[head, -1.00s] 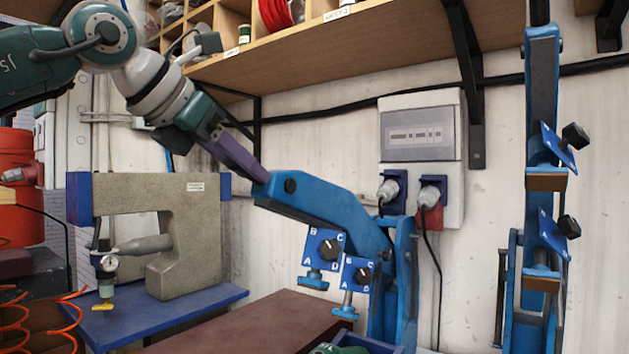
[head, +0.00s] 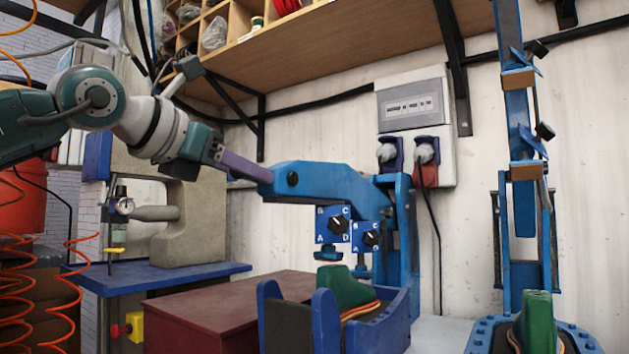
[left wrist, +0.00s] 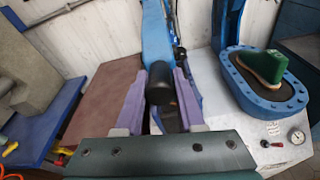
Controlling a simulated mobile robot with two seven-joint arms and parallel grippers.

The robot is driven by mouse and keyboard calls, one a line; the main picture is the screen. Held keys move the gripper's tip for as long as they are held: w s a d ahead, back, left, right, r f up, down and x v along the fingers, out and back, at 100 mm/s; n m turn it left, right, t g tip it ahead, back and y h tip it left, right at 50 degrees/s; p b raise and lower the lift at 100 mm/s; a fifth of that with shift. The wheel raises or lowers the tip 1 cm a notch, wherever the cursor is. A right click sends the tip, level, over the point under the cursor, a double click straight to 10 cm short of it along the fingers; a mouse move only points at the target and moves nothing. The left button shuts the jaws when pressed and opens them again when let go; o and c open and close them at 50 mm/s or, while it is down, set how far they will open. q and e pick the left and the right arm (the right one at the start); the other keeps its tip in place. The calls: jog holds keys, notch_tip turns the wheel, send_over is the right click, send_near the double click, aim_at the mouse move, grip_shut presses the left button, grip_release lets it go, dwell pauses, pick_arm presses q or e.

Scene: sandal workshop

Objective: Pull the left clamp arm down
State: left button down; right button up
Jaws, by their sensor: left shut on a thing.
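The left clamp arm (head: 335,178) is a blue beam, now close to level, with two dial plates (head: 333,224) and pressing pads under it. My left gripper (head: 262,174) has purple fingers and is shut at its free end. In the left wrist view my left gripper (left wrist: 160,78) has a finger on each side of the arm's black handle (left wrist: 160,88). Below the pads, a green last with a sandal sole (head: 345,288) sits in a blue cradle (head: 325,318). A gap shows between pads and last. My right gripper is not in view.
The right clamp arm (head: 515,110) stands upright over a blue oval base (head: 480,335) holding another green last (head: 537,318). A dark red block (head: 220,305) lies left of the cradle. A grey C-frame press (head: 205,215) stands on a blue table (head: 165,277). A wooden shelf (head: 330,45) hangs above.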

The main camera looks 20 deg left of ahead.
pick_arm(q)
jog(key=shift+f+b, duration=0.3)
jog(key=shift+f, duration=0.25)
jog(key=shift+a+f, duration=0.1)
jog(key=shift+f, duration=0.2)
jog(key=c, duration=0.9)
grip_release()
jog(key=o, duration=0.3)
jog(key=shift+r, duration=0.25)
jog(key=shift+r, duration=0.1)
